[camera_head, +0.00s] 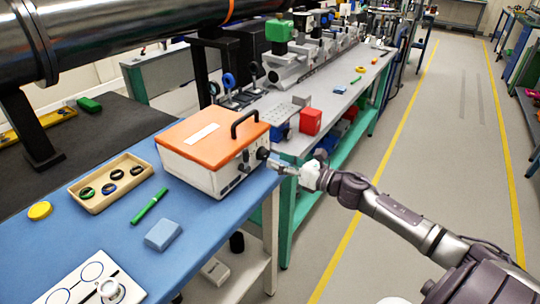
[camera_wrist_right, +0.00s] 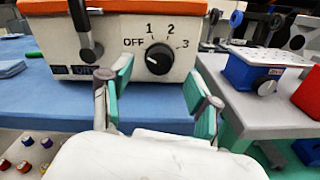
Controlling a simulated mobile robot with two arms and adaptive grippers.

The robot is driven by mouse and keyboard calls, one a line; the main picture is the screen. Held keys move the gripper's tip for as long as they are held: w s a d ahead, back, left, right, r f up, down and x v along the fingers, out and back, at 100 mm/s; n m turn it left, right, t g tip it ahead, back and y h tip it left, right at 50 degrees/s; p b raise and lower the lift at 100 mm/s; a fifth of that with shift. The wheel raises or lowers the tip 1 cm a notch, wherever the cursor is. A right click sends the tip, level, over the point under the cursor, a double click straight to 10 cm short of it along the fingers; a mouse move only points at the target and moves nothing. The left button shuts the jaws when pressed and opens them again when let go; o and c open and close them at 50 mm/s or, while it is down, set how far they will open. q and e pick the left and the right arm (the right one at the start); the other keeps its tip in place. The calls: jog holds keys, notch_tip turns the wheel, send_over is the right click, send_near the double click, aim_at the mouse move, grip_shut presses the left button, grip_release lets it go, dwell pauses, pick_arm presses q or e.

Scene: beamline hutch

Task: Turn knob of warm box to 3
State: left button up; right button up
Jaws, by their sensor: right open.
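The warm box (camera_head: 205,155) is a white box with an orange lid and a black handle, on the blue table. Its black round knob (camera_head: 262,153) is on the front face. In the right wrist view the knob (camera_wrist_right: 158,58) has the marks OFF, 1, 2 and 3 around it; a small light mark on its left side seems to point towards OFF. My right gripper (camera_head: 284,168) is open and empty just in front of the knob. In the right wrist view its green-padded fingers (camera_wrist_right: 162,86) stand apart, short of the knob. My left gripper is not in view.
A wooden tray (camera_head: 75,196) with dark rings, a green marker (camera_head: 149,206) and a light blue block (camera_head: 163,234) lie on the blue table. A red box (camera_head: 311,121) and a blue device (camera_wrist_right: 252,72) stand right of the warm box. The aisle floor is clear.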

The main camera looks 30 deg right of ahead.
aim_at(267, 155)
jog(key=shift+x, duration=1.85)
jog(key=c, duration=1.2)
jog(key=shift+o, duration=0.2)
